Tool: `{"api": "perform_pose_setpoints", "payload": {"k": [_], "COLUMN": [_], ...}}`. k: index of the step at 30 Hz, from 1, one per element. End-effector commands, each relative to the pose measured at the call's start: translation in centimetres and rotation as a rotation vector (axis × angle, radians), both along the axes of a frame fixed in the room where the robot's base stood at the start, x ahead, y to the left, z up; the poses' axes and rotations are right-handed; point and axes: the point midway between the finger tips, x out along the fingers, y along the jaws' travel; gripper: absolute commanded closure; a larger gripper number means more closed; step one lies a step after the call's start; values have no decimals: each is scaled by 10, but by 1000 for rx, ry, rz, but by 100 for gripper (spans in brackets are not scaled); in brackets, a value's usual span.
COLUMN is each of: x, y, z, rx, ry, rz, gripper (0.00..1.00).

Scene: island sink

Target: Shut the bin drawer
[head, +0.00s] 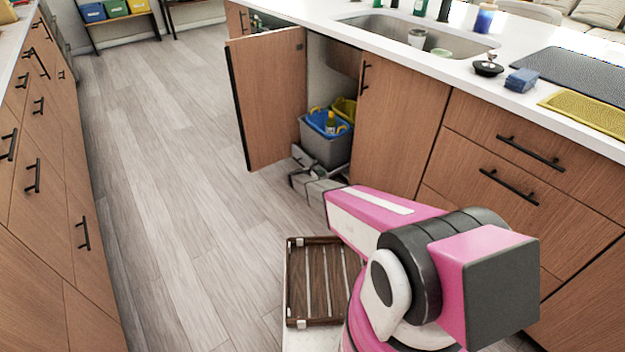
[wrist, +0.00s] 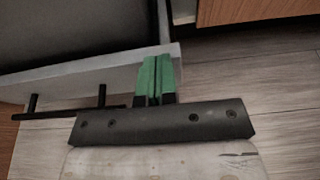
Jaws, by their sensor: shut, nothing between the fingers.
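The bin drawer's grey bin (head: 322,148) stands in the open cabinet under the sink, with blue and yellow items inside. My arm reaches down to it from the right. My gripper (head: 299,153) is low at the front of the bin. In the wrist view my gripper (wrist: 154,62) has its green fingers pressed together, empty. The fingers overlap a light grey panel (wrist: 95,78) with a dark space behind it; I cannot tell whether they touch it. A black bar handle (wrist: 68,112) lies left of the fingers.
A wooden cabinet door (head: 268,97) stands open left of the bin. A closed door (head: 400,120) is to the right. The sink counter (head: 450,75) runs above. The wood floor (head: 165,150) to the left is clear.

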Motion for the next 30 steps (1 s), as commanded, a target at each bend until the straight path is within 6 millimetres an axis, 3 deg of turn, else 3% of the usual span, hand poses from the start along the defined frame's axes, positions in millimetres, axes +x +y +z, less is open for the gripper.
{"api": "perform_pose_setpoints", "payload": {"k": [21,30], "x": [78,103], "y": [-115,-152], "z": [-1,-1], "rx": [-1,0], "ry": [0,0], "rz": [-2,-2], "gripper": [100,100]}}
